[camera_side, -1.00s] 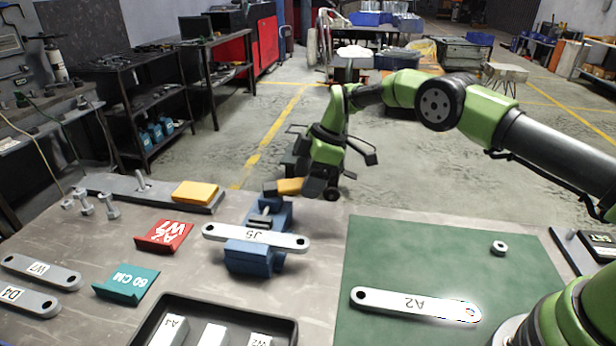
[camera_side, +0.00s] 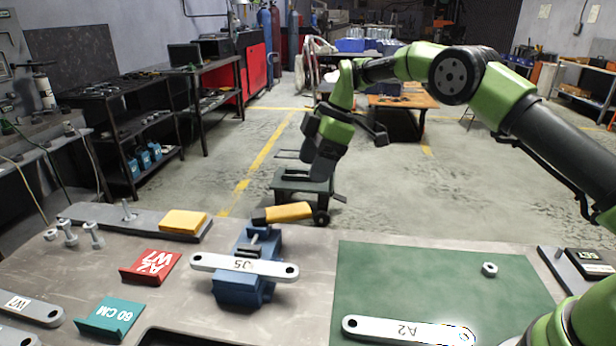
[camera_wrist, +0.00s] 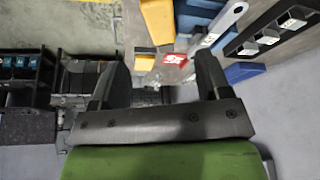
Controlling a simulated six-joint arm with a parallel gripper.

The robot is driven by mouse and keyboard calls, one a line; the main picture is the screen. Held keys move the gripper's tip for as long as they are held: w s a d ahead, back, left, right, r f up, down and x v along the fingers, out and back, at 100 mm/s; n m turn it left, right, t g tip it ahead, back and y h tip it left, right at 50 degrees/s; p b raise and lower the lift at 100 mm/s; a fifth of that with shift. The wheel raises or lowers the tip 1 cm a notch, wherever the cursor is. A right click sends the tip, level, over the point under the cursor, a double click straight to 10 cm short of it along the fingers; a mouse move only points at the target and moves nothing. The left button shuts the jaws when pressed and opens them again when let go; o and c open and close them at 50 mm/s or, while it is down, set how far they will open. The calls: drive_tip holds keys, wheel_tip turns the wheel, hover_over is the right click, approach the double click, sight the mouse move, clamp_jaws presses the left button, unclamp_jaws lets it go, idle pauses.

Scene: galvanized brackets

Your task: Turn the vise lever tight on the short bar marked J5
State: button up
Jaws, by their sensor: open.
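The short bar marked J5 (camera_side: 215,262) is a pale metal bar with a hole at each end. It lies across the top of the blue vise (camera_side: 240,293). The vise lever's yellow grip (camera_side: 287,212) sticks out sideways behind the vise. My gripper (camera_side: 308,174) is above and behind the grip, apart from it. In the wrist view my gripper (camera_wrist: 160,62) has its two dark fingers wide apart, with nothing held. That view also shows the yellow grip (camera_wrist: 157,20) beyond the fingers, and the bar (camera_wrist: 222,22). How tightly the vise jaws hold the bar cannot be told.
A red holder (camera_side: 150,267) and a teal holder (camera_side: 110,319) stand left of the vise. A yellow block (camera_side: 183,222) lies on a grey plate behind them. A green mat (camera_side: 440,290) at right bears bar A2 (camera_side: 408,331) and a nut (camera_side: 490,269).

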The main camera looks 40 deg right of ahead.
sight(281, 214)
drive_tip(key=shift+r, duration=0.1)
drive_tip(key=shift+s+d, duration=0.1)
drive_tip(key=c, duration=0.7)
drive_tip(key=shift+s+f+m+h, duration=0.2)
drive_tip(key=shift+f+m+h, duration=0.1)
drive_tip(key=shift+f+h, duration=0.25)
drive_tip(key=c, duration=0.4)
drive_tip(key=s+t+h, duration=0.1)
drive_tip(key=s+f+t, duration=0.1)
drive_tip(key=s, duration=0.1)
drive_tip(key=s+m+t+h, duration=0.1)
drive_tip(key=shift+s+a+f+h, duration=0.2)
drive_tip(key=shift+s+a+h, duration=0.05)
drive_tip(key=shift+a+h, duration=0.15)
clamp_jaws()
drive_tip(key=s+a+t+y, duration=0.2)
drive_tip(key=s+a, duration=0.2)
drive_tip(key=s, duration=0.3)
drive_tip(key=x, duration=0.9)
drive_tip(key=shift+w, duration=0.35)
drive_tip(key=shift+w+d+r, duration=0.1)
drive_tip(key=shift+w+d, duration=0.15)
drive_tip(key=shift+w, duration=0.35)
drive_tip(key=shift+w+d, duration=0.25)
drive_tip(key=shift+w, duration=0.3)
drive_tip(key=shift+w+d, duration=0.3)
drive_tip(key=shift+w, duration=0.4)
